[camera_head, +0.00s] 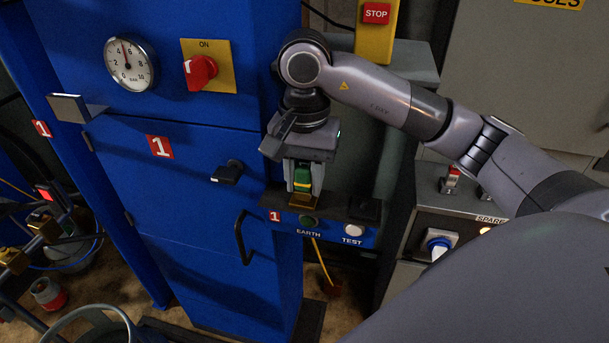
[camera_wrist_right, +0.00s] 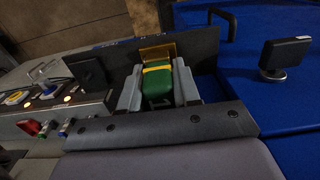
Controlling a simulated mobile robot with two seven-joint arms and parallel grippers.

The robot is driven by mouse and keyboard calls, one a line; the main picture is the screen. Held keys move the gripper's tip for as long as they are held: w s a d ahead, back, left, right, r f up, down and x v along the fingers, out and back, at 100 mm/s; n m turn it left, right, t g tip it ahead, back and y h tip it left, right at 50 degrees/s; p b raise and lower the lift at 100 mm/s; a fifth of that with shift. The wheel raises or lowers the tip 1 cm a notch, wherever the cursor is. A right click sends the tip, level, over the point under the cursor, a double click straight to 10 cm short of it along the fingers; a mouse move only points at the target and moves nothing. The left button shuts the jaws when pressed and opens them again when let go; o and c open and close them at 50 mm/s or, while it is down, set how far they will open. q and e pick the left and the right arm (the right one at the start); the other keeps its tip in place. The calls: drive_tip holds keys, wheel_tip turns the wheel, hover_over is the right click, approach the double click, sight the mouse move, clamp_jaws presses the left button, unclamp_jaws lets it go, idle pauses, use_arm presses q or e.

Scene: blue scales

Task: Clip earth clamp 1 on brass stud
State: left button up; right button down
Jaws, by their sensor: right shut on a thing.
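My right gripper (camera_head: 302,187) points down just above the dark ledge of the blue EARTH/TEST box. It is shut on a green earth clamp (camera_head: 302,180) with a yellow band, which also shows between the fingers (camera_wrist_right: 157,88) in the right wrist view. A brass-coloured part (camera_wrist_right: 157,50) shows at the clamp's far end, over the dark ledge. I cannot tell whether this is the clamp's jaw or the brass stud, or whether the two touch. My left gripper is in neither view.
The box (camera_head: 340,232) carries a red 1 label, a green EARTH button and a white TEST button. A yellow cable (camera_head: 322,262) hangs below it. The blue cabinet (camera_head: 180,190) with gauge, red switch and handles stands left. A grey SPARE panel (camera_head: 445,235) stands right.

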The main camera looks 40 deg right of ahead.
drive_tip(key=shift+f+b, duration=0.4)
drive_tip(key=shift+f, duration=0.1)
drive_tip(key=c, duration=0.7)
unclamp_jaws()
drive_tip(key=shift+c, duration=0.2)
drive_tip(key=shift+r, duration=0.1)
drive_tip(key=shift+r+p, duration=0.6)
drive_tip(key=shift+r, duration=2.95)
